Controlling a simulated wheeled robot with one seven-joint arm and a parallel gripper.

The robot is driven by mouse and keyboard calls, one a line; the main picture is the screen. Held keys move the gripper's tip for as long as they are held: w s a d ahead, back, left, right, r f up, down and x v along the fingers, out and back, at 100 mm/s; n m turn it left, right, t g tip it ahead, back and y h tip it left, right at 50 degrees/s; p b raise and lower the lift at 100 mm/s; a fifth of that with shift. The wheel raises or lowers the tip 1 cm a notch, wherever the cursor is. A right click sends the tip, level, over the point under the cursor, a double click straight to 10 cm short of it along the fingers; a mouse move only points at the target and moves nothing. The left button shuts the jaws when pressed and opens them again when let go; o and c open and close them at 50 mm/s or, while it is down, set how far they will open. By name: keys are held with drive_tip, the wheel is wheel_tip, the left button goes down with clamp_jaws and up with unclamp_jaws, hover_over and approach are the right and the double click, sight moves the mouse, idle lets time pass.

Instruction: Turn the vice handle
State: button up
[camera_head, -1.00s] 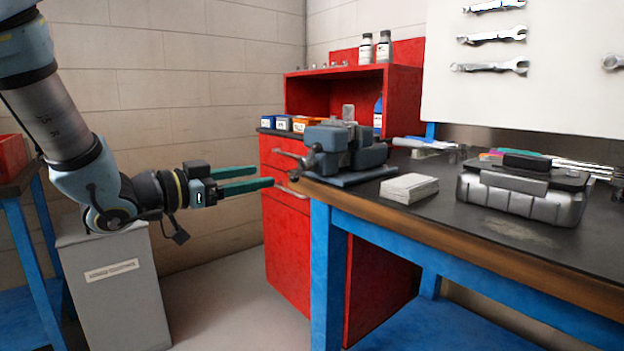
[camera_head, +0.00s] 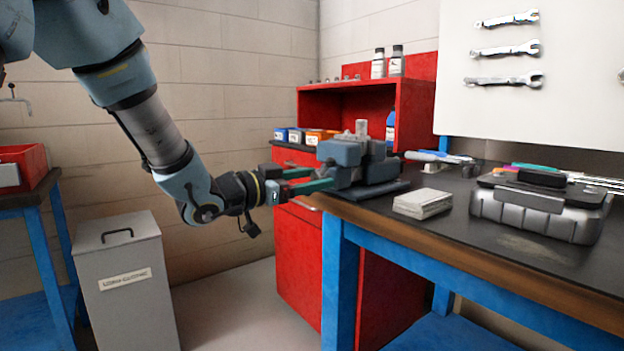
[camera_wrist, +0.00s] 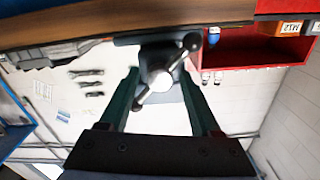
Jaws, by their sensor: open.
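The blue-grey vice (camera_head: 352,160) is mounted at the left corner of the workbench. Its bar handle (camera_wrist: 168,70) shows in the wrist view, slanting from upper right to lower left across the screw end. My gripper (camera_head: 322,179) has two green fingers and is at the front of the vice. In the wrist view my gripper (camera_wrist: 160,100) is open, with one finger on each side of the handle and screw end. I cannot tell whether the fingers touch the handle. In the head view the handle is mostly hidden by the fingers.
A white block (camera_head: 422,203) and a grey metal case (camera_head: 540,212) lie on the workbench (camera_head: 470,245) right of the vice. A red cabinet (camera_head: 300,262) stands behind the bench corner. A grey bin (camera_head: 125,285) stands on the floor at left.

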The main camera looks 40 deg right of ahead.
clamp_jaws()
idle(0.5)
